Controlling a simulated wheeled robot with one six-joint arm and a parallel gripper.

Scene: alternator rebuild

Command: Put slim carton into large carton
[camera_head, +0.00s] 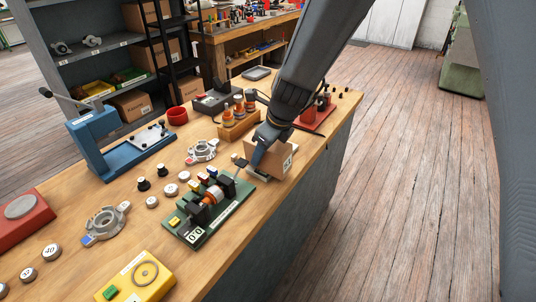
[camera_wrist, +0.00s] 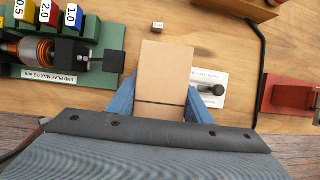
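A plain brown carton (camera_wrist: 166,68), which I take as the slim carton, shows in the middle of the wrist view, with a dark line across its near part. In the head view, the carton (camera_head: 279,155) is at the end of my arm, over the right part of the bench, with a small mark on its side. My gripper (camera_wrist: 160,97) has its blue fingers close against the carton's two sides, and appears shut on it. In the head view my gripper (camera_head: 262,152) partly hides the carton. I cannot make out a separate large carton on the bench.
A green alternator fixture (camera_head: 207,208) stands just left of the carton. A white plate with a dark knob (camera_wrist: 210,82) lies beside it. A wooden rack with orange-ringed parts (camera_head: 238,125) and a red base (camera_head: 318,117) stand behind. Brown boxes (camera_head: 131,104) sit on the background shelf.

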